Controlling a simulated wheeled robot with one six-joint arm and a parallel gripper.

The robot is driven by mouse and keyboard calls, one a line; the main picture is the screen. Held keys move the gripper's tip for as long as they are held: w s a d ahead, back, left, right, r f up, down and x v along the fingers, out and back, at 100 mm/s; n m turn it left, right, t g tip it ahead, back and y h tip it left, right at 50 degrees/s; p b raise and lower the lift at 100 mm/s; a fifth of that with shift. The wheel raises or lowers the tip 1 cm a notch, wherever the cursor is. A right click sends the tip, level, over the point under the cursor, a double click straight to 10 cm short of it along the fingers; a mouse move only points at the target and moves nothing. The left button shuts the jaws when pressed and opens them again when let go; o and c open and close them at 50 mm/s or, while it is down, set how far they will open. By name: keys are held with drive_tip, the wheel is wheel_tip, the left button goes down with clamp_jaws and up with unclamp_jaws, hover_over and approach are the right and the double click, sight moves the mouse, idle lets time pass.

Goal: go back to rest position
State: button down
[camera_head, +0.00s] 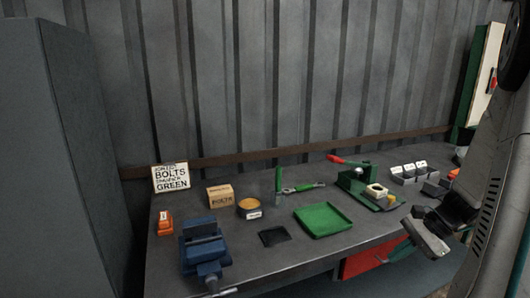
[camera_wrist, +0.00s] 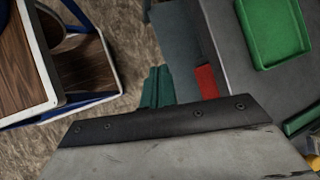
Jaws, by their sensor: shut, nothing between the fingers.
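My gripper (camera_head: 398,251) shows in the head view at the lower right, in front of the workbench (camera_head: 290,262) near its front edge. Its teal fingers are together and hold nothing. In the wrist view my gripper (camera_wrist: 158,75) points up the picture, over the floor beside the bench. My wrist hides part of the lower picture there.
On the bench are a blue vise (camera_head: 204,248), a green tray (camera_head: 322,219), a green crusher with a red handle (camera_head: 356,180), a small box (camera_head: 220,196) and a sign (camera_head: 171,177). A wooden-topped blue-framed stand (camera_wrist: 28,65) is left in the wrist view.

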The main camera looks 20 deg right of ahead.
drive_tip(key=s+a+r+n+g+h, duration=0.1)
drive_tip(key=s+a+r+n+h, duration=0.1)
drive_tip(key=a+r+n, duration=0.3)
drive_tip(key=s+a+r+n+h, duration=0.2)
drive_tip(key=s+a+r+n, duration=0.3)
drive_tip(key=a, duration=0.7)
drive_tip(key=s+a+r+n+g+h, duration=0.1)
drive_tip(key=s+a+r+n+h, duration=0.1)
drive_tip(key=a+r+n, duration=0.4)
drive_tip(key=s+a+n, duration=0.1)
drive_tip(key=a+n, duration=0.1)
drive_tip(key=shift+s+a+n+g+h, duration=0.15)
drive_tip(key=shift+a+n+g+h, duration=0.15)
drive_tip(key=shift+n+h, duration=0.1)
